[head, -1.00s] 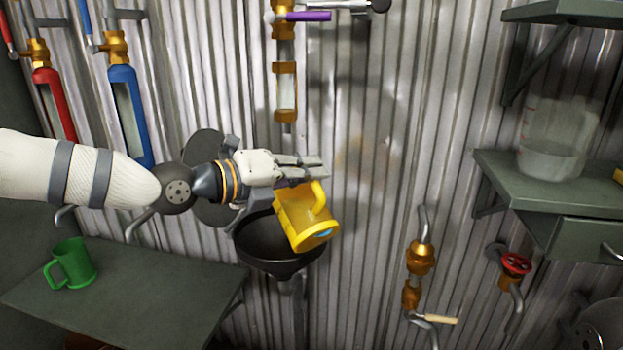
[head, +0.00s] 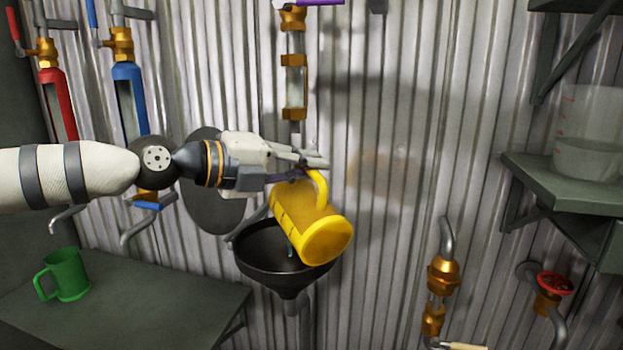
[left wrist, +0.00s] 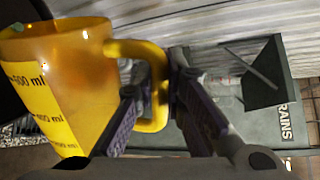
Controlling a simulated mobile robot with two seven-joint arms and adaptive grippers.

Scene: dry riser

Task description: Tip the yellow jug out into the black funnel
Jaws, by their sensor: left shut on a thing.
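The yellow jug (head: 308,222) is strongly tilted over the black funnel (head: 262,247), its round end facing down and right. A thin blue-green streak shows below the jug, inside the funnel. My left gripper (head: 315,164) is above the jug, shut on its handle. In the left wrist view the jug (left wrist: 62,85) fills the left side, with volume marks on its wall, and its handle (left wrist: 158,85) sits between the fingers. The jug hides part of the funnel's right side. The jug's contents are not clear. My right gripper is out of view.
A green mug (head: 66,275) stands on the grey table (head: 170,300) at left. A clear measuring jug (head: 590,135) stands on the right shelf (head: 560,185). Pipes with brass fittings (head: 443,275) and a red valve wheel (head: 555,283) are at lower right. The corrugated wall is close behind.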

